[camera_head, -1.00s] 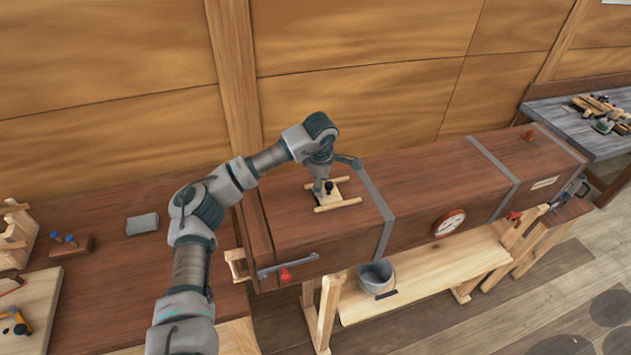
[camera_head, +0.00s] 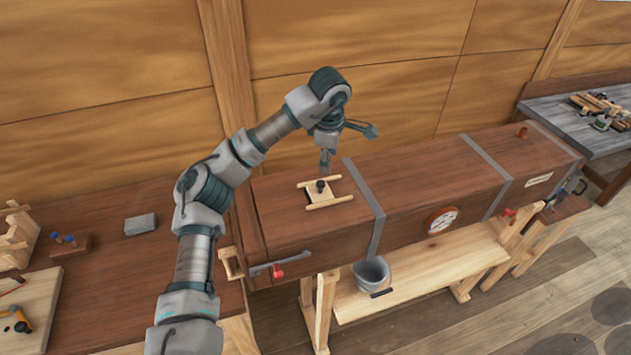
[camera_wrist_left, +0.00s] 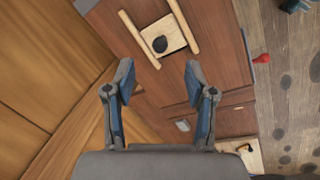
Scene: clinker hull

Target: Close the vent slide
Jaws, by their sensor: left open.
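The vent slide (camera_head: 327,189) is a pale wooden plate with a black knob (camera_head: 320,185). It lies between two light wooden rails on top of the long brown box (camera_head: 430,180). A small dark patch shows at the plate's left edge in the head view; I cannot tell how much of the vent is uncovered. My left gripper (camera_head: 345,150) is open and empty, above and behind the slide, apart from the knob. In the left wrist view, the slide (camera_wrist_left: 177,34) and knob (camera_wrist_left: 160,44) lie beyond the spread fingertips (camera_wrist_left: 158,80). My right gripper is not in view.
A lever with a red knob (camera_head: 278,273) is at the near left end. A bucket (camera_head: 371,272) stands below. A wooden wall rises behind; a workbench (camera_head: 110,285) is at left.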

